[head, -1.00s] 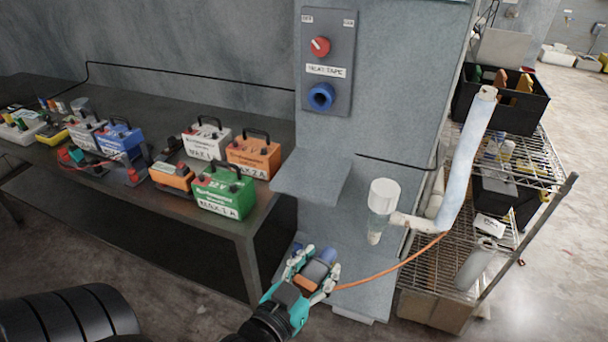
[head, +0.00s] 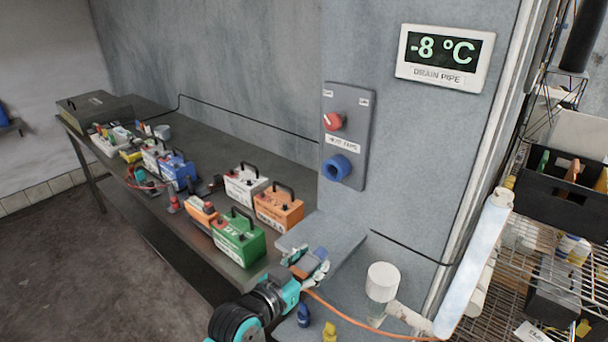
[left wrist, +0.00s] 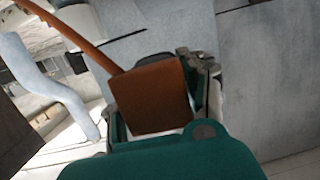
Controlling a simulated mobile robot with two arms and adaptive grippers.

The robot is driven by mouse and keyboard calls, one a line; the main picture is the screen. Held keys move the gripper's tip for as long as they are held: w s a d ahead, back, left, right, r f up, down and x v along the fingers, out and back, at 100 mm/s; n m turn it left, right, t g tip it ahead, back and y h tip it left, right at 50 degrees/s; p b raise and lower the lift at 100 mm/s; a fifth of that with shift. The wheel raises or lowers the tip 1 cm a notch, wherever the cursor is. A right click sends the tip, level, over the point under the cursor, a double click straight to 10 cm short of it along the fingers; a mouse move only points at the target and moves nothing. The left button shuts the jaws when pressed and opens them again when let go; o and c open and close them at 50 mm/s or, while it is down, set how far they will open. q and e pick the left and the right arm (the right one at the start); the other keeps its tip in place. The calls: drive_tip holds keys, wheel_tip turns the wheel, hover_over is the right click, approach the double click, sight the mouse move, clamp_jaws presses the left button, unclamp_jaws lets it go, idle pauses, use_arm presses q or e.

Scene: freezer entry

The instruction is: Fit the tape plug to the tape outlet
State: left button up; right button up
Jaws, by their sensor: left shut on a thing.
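The tape plug (head: 303,269), orange-grey with a blue end, is held between the fingers of my left gripper (head: 309,264), which is shut on it. In the head view they appear in front of the small grey ledge on the column. An orange cable (head: 350,319) runs from the plug toward the wrapped pipe. In the left wrist view the plug's orange-brown back (left wrist: 150,96) fills the space between the fingers. The tape outlet (head: 338,168), a blue round socket, is on the grey panel above and right of the plug, clearly apart from it. My right gripper is not in view.
A red knob (head: 333,121) is above the outlet. A display (head: 443,58) reads -8 °C. The ledge (head: 340,240) juts out below the panel. A bench (head: 150,220) with batteries stands left. A white cup-like part (head: 382,282) and wrapped pipe (head: 470,270) are right.

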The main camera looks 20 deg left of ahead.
use_arm(q)
drive_tip(key=w+a+r+h+p, duration=0.1)
drive_tip(key=w+a+r+p, duration=0.2)
drive_tip(key=w+r, duration=0.8)
drive_tip(key=w, duration=0.3)
drive_tip(key=shift+w+a+r+m+g, duration=0.15)
drive_tip(key=shift+w+a+m+g, duration=0.15)
drive_tip(key=shift+w+m, duration=0.1)
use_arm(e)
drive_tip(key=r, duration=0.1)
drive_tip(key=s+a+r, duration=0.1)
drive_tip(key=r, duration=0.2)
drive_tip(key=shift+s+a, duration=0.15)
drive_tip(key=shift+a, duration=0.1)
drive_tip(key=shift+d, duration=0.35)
use_arm(q)
drive_tip(key=shift+r, duration=0.1)
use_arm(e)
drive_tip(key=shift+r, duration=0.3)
use_arm(q)
drive_tip(key=shift+p, duration=0.35)
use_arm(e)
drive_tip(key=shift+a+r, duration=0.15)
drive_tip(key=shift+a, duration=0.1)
